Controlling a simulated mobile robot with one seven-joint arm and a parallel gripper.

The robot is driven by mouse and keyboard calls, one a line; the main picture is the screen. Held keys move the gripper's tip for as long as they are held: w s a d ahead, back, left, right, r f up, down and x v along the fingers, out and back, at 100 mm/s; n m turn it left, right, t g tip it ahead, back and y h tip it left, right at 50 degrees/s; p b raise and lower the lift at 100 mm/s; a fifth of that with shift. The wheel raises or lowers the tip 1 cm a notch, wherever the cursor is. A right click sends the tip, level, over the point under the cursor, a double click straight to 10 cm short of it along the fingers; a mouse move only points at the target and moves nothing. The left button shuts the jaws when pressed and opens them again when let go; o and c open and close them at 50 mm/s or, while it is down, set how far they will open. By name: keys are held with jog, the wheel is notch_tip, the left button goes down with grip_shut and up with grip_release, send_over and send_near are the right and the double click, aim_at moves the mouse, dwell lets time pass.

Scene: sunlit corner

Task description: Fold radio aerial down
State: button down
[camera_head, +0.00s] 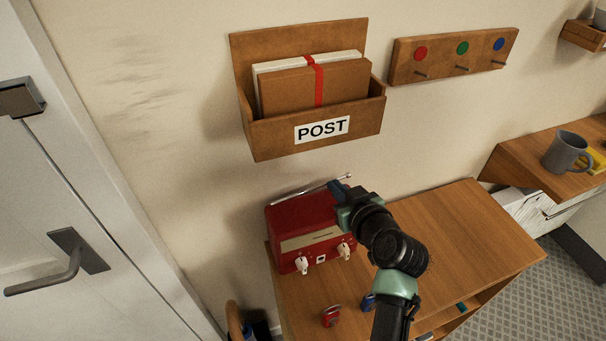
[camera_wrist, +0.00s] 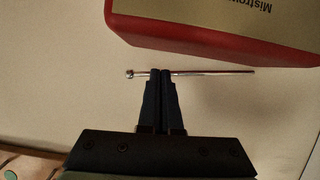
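The red radio (camera_head: 311,220) stands on the wooden cabinet top against the wall, with two pale knobs on its front. Its thin metal aerial (camera_head: 302,197) slants at a low angle above the radio's back edge, its tip up and to the right. In the wrist view the aerial (camera_wrist: 215,72) runs across behind my fingertips, its ball tip on the left, beside the radio's red edge (camera_wrist: 200,54). My gripper (camera_head: 335,187) is at the aerial near its tip; its fingers (camera_wrist: 161,72) are together. I cannot tell if they touch the rod.
A wooden POST box (camera_head: 262,139) with letters hangs on the wall above the radio. A red item (camera_head: 331,316) and a blue item (camera_head: 367,301) stand in front of the radio. The cabinet top (camera_head: 460,225) is clear to the right. A door (camera_head: 90,170) is at left.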

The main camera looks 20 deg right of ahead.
jog(key=shift+w+f+y+b, duration=0.1)
jog(key=shift+f+y+b, duration=0.3)
jog(key=shift+f, duration=0.05)
jog(key=shift+m, duration=0.3)
jog(key=shift+a, duration=0.15)
